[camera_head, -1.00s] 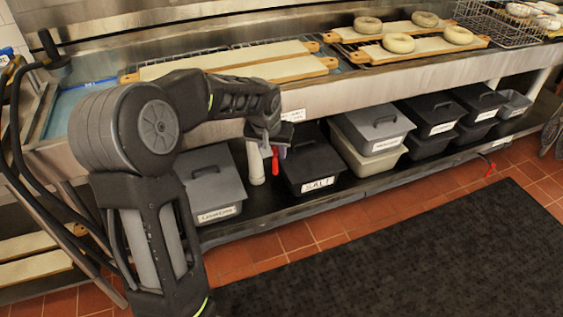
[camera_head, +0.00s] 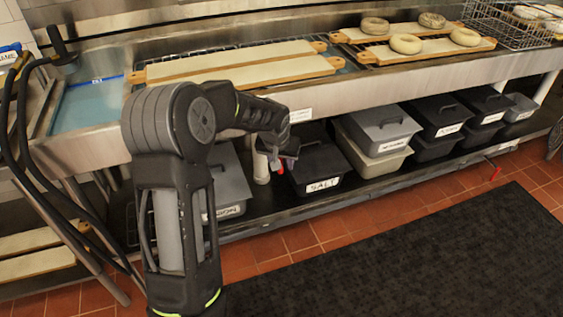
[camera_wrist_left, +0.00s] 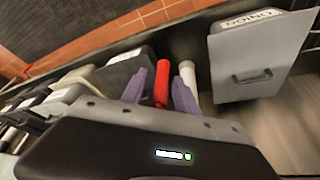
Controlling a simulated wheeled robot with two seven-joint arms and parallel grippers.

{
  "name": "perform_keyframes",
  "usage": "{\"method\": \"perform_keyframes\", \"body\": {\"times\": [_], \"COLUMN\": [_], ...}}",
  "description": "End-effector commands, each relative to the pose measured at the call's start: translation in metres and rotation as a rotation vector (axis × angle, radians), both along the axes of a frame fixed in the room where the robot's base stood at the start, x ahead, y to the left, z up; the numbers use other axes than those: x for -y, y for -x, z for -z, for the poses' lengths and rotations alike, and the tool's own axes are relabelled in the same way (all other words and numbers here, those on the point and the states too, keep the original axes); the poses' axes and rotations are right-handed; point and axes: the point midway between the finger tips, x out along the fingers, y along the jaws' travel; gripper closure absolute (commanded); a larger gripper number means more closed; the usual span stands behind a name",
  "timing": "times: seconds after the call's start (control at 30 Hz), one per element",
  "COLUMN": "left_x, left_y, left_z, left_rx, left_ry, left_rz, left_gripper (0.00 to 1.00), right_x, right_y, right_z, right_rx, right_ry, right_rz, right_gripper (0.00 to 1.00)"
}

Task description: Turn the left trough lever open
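The red left trough lever (camera_head: 279,167) hangs under the trough's front edge in the head view, mostly hidden by my left gripper (camera_head: 283,153). In the left wrist view the red lever (camera_wrist_left: 161,83) stands between the two purple fingers of my left gripper (camera_wrist_left: 159,92). The fingers look apart, with a narrow gap on each side of the lever. My right gripper is not in view.
The black SALT bin (camera_head: 322,170) is right of the gripper on the lower shelf, and a grey ONION bin (camera_wrist_left: 258,58) is on the other side. The trough front (camera_head: 390,77) is above. Another red lever (camera_head: 494,171) is far right.

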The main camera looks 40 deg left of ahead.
Motion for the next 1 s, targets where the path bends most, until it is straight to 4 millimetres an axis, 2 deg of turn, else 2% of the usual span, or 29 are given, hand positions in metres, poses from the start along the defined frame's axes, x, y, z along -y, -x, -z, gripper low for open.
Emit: {"method": "perform_keyframes", "body": {"times": [0.2,0.67,1.0], "left_x": [0.0000,0.0003,0.0009], "left_y": [-0.0001,-0.0002,-0.0006], "left_z": [0.0000,-0.0004,-0.0005], "left_rx": [0.000,0.000,0.001], "left_ry": [0.000,0.000,0.000], "left_rz": [0.000,0.001,0.002], "left_gripper": [0.63,1.00,1.00], "right_x": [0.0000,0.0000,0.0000], "right_y": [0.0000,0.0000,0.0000], "right_z": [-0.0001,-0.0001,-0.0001], "right_rx": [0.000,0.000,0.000], "right_ry": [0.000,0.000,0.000], "right_rz": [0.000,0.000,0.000], "right_gripper": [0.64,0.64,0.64]}}
